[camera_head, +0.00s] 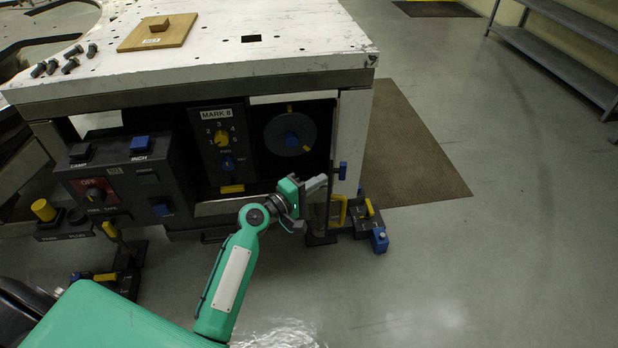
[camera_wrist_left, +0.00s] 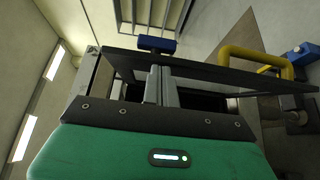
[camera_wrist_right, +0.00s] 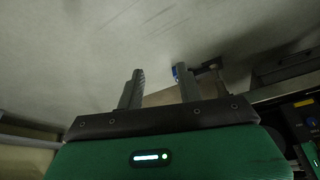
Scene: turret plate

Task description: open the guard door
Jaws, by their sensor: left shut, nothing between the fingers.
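The guard door (camera_head: 317,212) is a dark-framed panel seen nearly edge-on at the right of the machine front, standing out from it. Its yellow handle (camera_head: 341,210) is on the right side. In the left wrist view the door's dark edge (camera_wrist_left: 215,76) crosses just beyond the fingers, with the yellow handle (camera_wrist_left: 258,60) beyond it. My left gripper (camera_head: 318,183) is shut and empty, at the door's left side; whether its tips touch the door is unclear. My right gripper (camera_wrist_right: 158,73) is open and empty, seen only in its own wrist view.
A control box (camera_head: 110,180) stands left. A yellow-and-blue fixture (camera_head: 372,222) sits low right. Floor at right is clear.

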